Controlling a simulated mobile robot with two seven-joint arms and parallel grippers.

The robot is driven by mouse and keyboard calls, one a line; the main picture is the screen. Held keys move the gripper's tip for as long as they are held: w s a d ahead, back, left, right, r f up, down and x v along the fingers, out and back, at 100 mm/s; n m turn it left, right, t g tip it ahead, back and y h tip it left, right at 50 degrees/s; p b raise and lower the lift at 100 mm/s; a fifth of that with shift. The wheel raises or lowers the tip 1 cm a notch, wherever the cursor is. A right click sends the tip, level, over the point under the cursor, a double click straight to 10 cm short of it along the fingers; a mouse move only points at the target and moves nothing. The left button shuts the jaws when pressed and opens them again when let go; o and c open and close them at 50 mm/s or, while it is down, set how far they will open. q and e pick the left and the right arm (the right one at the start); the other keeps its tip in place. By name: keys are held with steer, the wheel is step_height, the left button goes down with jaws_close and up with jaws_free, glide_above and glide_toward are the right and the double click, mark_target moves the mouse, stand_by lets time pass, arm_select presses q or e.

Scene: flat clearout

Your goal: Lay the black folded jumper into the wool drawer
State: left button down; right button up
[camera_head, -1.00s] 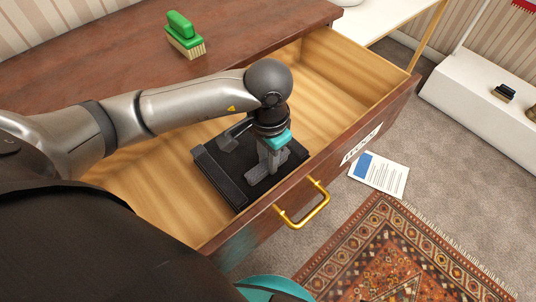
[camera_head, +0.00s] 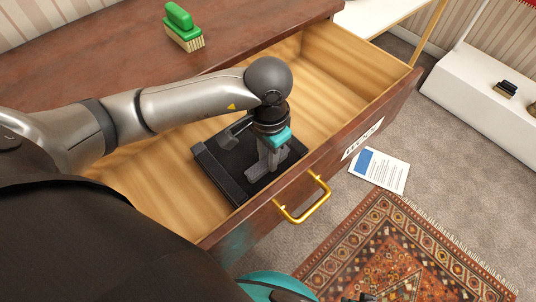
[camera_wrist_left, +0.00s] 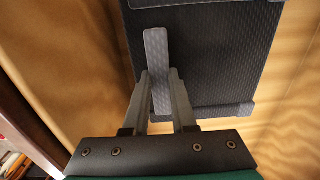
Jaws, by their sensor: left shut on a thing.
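The black folded jumper (camera_head: 222,177) is a flat dark slab inside the open wooden drawer (camera_head: 145,180), within its walls. I cannot tell whether its whole underside touches the drawer floor. My left gripper (camera_head: 262,172) points down into the drawer, shut on the jumper. In the left wrist view the fingers (camera_wrist_left: 160,95) close on a narrow grey upright strip at the jumper, and the ribbed black knit (camera_wrist_left: 225,55) spreads beyond them. The drawer front has a brass handle (camera_head: 304,205) and a white label (camera_head: 362,139), its lettering hard to read. My right gripper is not in view.
A green brush (camera_head: 184,28) stands on the dresser top (camera_head: 110,55) behind the drawer. A paper sheet (camera_head: 380,170) and a patterned rug (camera_head: 400,250) lie on the carpet in front. A white bench (camera_head: 480,105) stands at right. The drawer's right end is empty.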

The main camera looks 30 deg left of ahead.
arm_select(q)
steer(key=shift+f+b, duration=0.35)
steer(key=shift+b, duration=0.05)
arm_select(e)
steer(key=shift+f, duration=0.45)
arm_select(q)
steer(key=c, duration=0.6)
jaws_free()
steer(key=shift+c, duration=0.2)
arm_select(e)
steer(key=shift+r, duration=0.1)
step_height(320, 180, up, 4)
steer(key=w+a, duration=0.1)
arm_select(q)
step_height(320, 180, up, 15)
steer(key=p, duration=0.4)
steer(key=shift+r, duration=0.15)
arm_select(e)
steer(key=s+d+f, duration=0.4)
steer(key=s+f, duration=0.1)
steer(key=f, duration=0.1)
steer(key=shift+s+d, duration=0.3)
